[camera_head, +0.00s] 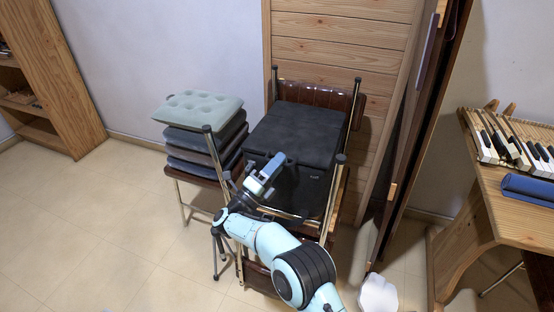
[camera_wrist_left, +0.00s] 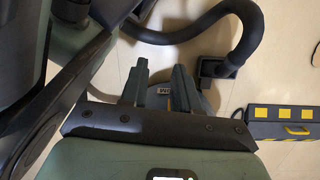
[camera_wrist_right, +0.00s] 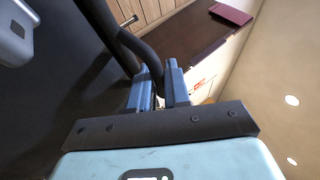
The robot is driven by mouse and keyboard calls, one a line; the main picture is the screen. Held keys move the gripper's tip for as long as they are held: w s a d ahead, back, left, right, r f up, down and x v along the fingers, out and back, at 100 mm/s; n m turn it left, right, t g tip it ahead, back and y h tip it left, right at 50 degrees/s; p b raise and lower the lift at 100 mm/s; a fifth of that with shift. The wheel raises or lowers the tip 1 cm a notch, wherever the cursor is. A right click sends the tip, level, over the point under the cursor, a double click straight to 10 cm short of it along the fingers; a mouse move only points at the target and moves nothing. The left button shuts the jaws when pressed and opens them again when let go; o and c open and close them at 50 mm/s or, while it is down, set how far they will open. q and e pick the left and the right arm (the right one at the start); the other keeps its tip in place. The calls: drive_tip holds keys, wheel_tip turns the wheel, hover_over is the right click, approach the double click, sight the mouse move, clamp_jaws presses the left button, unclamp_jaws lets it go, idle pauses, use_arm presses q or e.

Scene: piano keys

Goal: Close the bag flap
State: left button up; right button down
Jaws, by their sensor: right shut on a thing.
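The black bag (camera_head: 298,130) lies on a dark chair in the head view, its broad top facing up. My right gripper (camera_head: 272,168) is at the bag's near left edge. In the right wrist view its blue fingers (camera_wrist_right: 153,80) are shut on a dark curved strip (camera_wrist_right: 148,57), which looks like part of the bag flap; the exact grip is partly hidden. A large dark surface (camera_wrist_right: 50,90) fills the left of that view. My left gripper is out of the head view; in the left wrist view its fingers (camera_wrist_left: 160,72) stand apart with nothing seen held between them.
A stack of cushions (camera_head: 205,130) sits on a chair left of the bag. A tall wooden panel (camera_head: 340,40) stands behind. A wooden desk with piano keys (camera_head: 510,140) is at the right. Floor is clear at the left. A dark hose (camera_wrist_left: 240,30) lies near my left gripper.

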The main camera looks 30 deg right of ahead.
drive_tip(key=shift+d+f, duration=0.15)
drive_tip(key=shift+d, duration=0.05)
drive_tip(key=c, duration=1.4)
unclamp_jaws()
drive_tip(key=shift+c, duration=0.2)
